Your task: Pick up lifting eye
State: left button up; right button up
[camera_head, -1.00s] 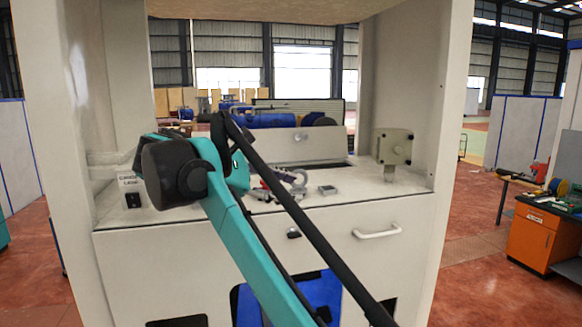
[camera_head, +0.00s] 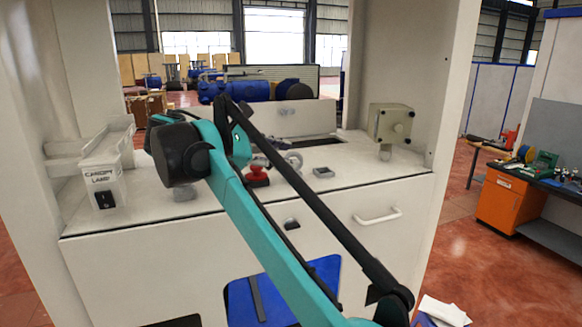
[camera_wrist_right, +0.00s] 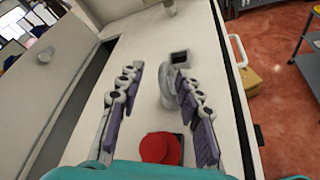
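The lifting eye looks like a small grey metal ring; it stands on the white cabinet top in the head view (camera_head: 294,159). In the right wrist view the lifting eye (camera_wrist_right: 168,90) lies between my two fingers, nearer the right one, with clear gaps on the left. My right gripper (camera_wrist_right: 158,76) is open and empty, with purple pads facing each other. In the head view my right gripper (camera_head: 272,150) is partly hidden behind my own arm, just left of the lifting eye. My left gripper is not in view.
A red button (camera_head: 257,176) stands in front of the lifting eye, close to my fingers. A small square grey part (camera_head: 323,172) lies to its right. A beige box (camera_head: 391,123) stands at the right, a labelled switch box (camera_head: 104,183) at the left. A handle (camera_head: 378,216) projects from the front.

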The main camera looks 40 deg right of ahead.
jog(key=shift+s, duration=0.5)
jog(key=shift+c, duration=0.3)
jog(key=c, duration=0.5)
jog(key=shift+w, duration=0.25)
grip_shut()
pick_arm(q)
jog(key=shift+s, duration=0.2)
pick_arm(e)
jog(key=shift+s, duration=0.15)
jog(key=shift+r, duration=0.1)
